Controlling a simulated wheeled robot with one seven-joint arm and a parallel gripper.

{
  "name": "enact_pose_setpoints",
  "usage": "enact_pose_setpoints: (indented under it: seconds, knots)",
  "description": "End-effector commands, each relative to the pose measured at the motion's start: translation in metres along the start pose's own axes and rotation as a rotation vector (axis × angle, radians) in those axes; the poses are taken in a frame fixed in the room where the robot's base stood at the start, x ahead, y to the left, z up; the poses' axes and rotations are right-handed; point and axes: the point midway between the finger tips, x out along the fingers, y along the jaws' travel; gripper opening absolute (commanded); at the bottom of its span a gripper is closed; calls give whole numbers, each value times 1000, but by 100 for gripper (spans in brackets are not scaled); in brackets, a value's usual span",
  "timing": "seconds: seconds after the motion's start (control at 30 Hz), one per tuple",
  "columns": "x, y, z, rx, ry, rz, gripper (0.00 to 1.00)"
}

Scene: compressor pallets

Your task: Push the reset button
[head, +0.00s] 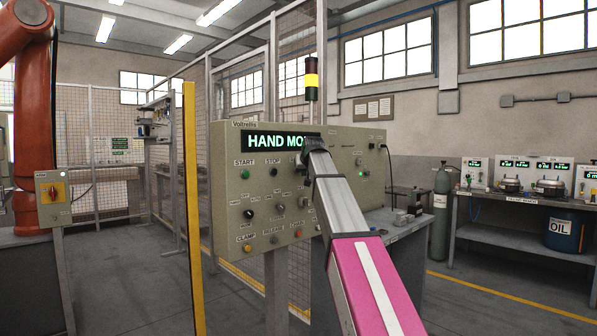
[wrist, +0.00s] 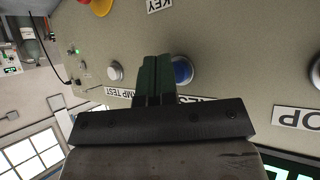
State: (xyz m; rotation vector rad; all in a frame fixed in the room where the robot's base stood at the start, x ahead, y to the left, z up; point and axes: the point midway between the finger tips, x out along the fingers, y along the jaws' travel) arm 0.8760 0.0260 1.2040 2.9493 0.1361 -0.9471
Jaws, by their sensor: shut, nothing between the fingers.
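The beige control panel (head: 231,205) stands in the middle of the head view, with a lit display (head: 270,140) reading "HAND MO…". In the wrist view, a blue button (wrist: 183,71) sits just right of my gripper (wrist: 156,60). A label under it is partly covered by the gripper; the visible letters fit "RESET". My gripper is shut and empty, its fingers in front of the panel and overlapping the button's left edge. I cannot tell whether the tips touch the panel. My arm hides the button and the gripper's tips in the head view.
A pale button (wrist: 115,71) labelled "LAMP TEST" is left of my fingers in the wrist view. A red emergency button (wrist: 101,6) is at the top. A yellow post (head: 193,210) and mesh fence stand left of the panel. A bench (head: 505,233) is at right.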

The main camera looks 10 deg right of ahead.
Motion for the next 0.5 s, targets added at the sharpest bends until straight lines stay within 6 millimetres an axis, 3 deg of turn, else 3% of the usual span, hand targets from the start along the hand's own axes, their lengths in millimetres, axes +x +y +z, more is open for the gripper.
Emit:
enact_pose_setpoints:
  seconds: [0.5]
  knots:
    - [-7,5,5,0,0,0,0]
